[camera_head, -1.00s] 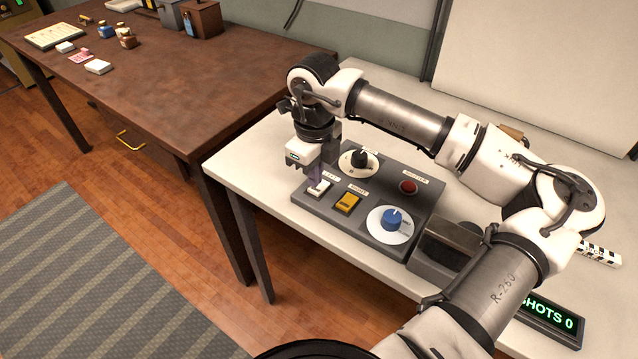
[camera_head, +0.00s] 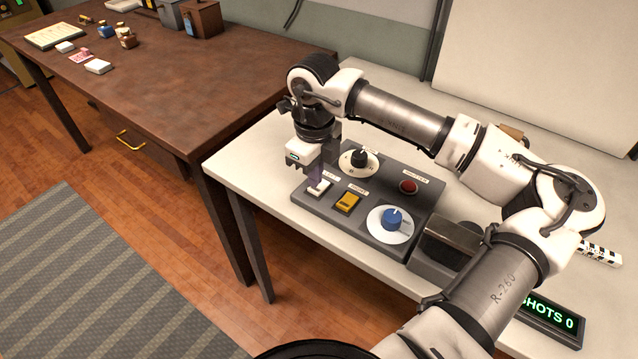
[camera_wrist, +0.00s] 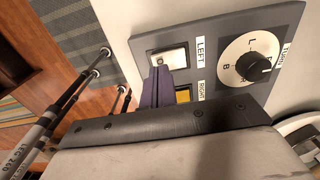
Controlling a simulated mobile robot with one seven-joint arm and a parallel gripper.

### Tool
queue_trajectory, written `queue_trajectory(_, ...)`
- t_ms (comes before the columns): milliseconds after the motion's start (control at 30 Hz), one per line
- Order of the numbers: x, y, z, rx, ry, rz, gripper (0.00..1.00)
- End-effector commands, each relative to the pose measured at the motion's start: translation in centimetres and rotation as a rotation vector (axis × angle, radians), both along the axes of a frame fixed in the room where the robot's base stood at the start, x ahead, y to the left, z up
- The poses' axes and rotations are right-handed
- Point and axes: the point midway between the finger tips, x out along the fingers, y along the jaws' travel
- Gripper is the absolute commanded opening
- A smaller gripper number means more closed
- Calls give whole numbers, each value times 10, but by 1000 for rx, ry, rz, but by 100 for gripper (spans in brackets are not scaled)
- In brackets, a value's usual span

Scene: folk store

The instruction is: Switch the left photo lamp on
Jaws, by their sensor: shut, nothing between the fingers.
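The grey control panel (camera_head: 320,209) lies on the white table. Its white rocker switch (camera_head: 318,188), beside the label LEFT in the wrist view (camera_wrist: 170,58), is at the panel's left corner. My gripper (camera_head: 316,180) points down with its fingers shut and empty. The fingertips (camera_wrist: 160,68) are at the white switch and hide part of it; I cannot tell whether they touch it. The yellow switch (camera_head: 347,202), labelled RIGHT, is beside it and partly hidden in the wrist view (camera_wrist: 183,95). No photo lamp is clearly in view.
The panel also has a black-knobbed dial (camera_head: 359,158), a red button (camera_head: 408,187) and a blue knob (camera_head: 392,219). A display (camera_head: 548,309) reads SHOTS 0. A brown desk (camera_head: 170,80) stands to the left. The white table's front left is clear.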

Motion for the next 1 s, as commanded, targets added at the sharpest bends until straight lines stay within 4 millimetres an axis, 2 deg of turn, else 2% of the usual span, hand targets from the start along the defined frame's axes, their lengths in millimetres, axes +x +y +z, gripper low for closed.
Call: queue_trajectory(1000, 0, 0, -16, 0, 0, 0, 0)
